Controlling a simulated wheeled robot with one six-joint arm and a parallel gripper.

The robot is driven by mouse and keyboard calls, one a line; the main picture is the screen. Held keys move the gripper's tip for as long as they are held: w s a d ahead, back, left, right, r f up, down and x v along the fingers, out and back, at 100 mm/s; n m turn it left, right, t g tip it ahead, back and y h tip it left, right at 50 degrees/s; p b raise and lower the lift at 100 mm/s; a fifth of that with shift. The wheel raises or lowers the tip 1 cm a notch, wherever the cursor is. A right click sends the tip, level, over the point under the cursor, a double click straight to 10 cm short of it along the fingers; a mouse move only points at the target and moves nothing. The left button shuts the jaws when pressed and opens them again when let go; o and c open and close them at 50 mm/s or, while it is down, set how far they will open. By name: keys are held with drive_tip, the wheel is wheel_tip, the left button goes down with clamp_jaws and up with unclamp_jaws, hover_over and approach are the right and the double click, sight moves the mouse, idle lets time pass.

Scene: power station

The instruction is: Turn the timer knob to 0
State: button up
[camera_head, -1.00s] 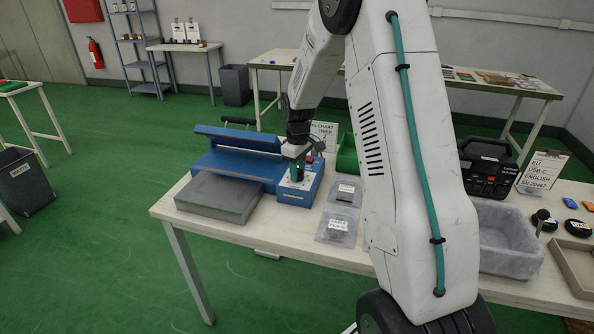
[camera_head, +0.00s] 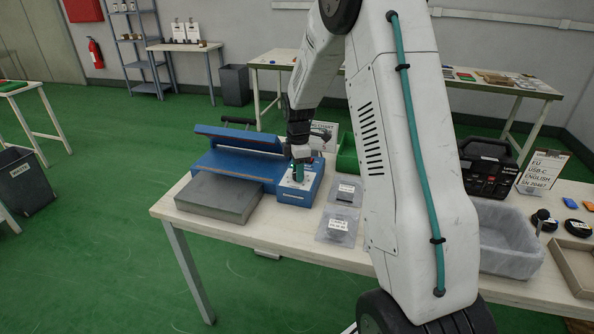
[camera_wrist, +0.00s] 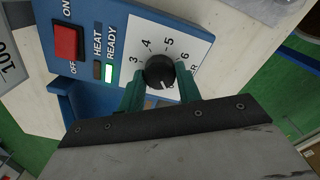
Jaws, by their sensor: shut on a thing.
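The black round timer knob (camera_wrist: 159,72) sits on a white dial plate (camera_wrist: 195,45) in the wrist view. The numbers 3, 4, 5 and 6 show around its upper side; the rest of the scale is hidden by my gripper. A pale pointer mark on the knob faces down the picture, toward my gripper. My gripper (camera_wrist: 158,80) has its green fingers on either side of the knob, shut on it. In the head view my gripper (camera_head: 298,168) is over the blue control box (camera_head: 312,186) of the blue machine (camera_head: 228,158).
A red ON/OFF switch (camera_wrist: 68,42) and the HEAT and READY lamps are beside the dial; the READY lamp (camera_wrist: 109,73) is lit. A grey block (camera_head: 215,198) lies in front of the machine. Labelled clear packs (camera_head: 338,226) and a grey bin (camera_head: 505,250) are to the right.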

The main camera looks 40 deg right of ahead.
drive_tip(key=shift+s+f+n, duration=0.1)
drive_tip(key=shift+s+n, duration=0.1)
drive_tip(key=shift+n, duration=0.2)
drive_tip(key=o, duration=1)
drive_tip(key=shift+d, duration=0.1)
drive_tip(key=shift+w, duration=0.1)
drive_tip(key=shift+r, duration=0.6)
wheel_tip(320, 180, up, 7)
drive_tip(key=shift+f, duration=0.1)
